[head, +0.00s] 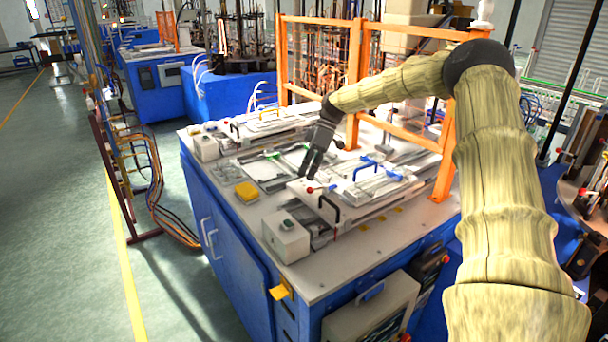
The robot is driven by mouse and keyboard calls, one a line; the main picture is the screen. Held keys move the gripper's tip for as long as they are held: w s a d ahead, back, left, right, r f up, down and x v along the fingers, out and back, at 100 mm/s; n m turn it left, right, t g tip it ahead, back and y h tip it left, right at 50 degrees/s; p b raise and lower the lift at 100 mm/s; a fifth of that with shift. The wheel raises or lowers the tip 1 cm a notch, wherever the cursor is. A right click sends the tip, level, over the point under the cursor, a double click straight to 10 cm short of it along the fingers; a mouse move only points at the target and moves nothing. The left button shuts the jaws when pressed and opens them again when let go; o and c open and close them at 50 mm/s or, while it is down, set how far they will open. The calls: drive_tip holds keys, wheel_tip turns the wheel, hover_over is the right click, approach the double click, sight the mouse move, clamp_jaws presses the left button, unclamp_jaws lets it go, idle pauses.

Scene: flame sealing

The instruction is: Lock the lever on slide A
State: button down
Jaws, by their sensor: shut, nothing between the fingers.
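A white slide (300,192) lies at the front of the grey-topped bench, with a black handle (327,207) at its near end. A small lever with a red knob (311,189) is at its left end. My gripper (307,176) is shut and empty, pointing down just above or beside this red knob; I cannot tell if they touch. A second, similar slide (265,130) lies farther back, with a red knob and black handle too. I see no letter marking which one is slide A. The lever's locked or unlocked position is too small to tell.
Blue handles (366,164) stand on the plates right of the gripper. An orange frame (362,75) rises behind the bench.

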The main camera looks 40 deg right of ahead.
drive_tip(key=shift+w+d+r+b, duration=0.2)
drive_tip(key=shift+w+d, duration=0.15)
drive_tip(key=shift+d, duration=0.2)
drive_tip(key=shift+w+d+r+b, duration=0.15)
drive_tip(key=shift+w+d, duration=0.2)
drive_tip(key=shift+d, duration=0.2)
drive_tip(key=b+v, duration=0.2)
drive_tip(key=v, duration=0.7)
drive_tip(key=shift+a, duration=0.3)
drive_tip(key=shift+w, duration=0.15)
drive_tip(key=shift+r, duration=0.15)
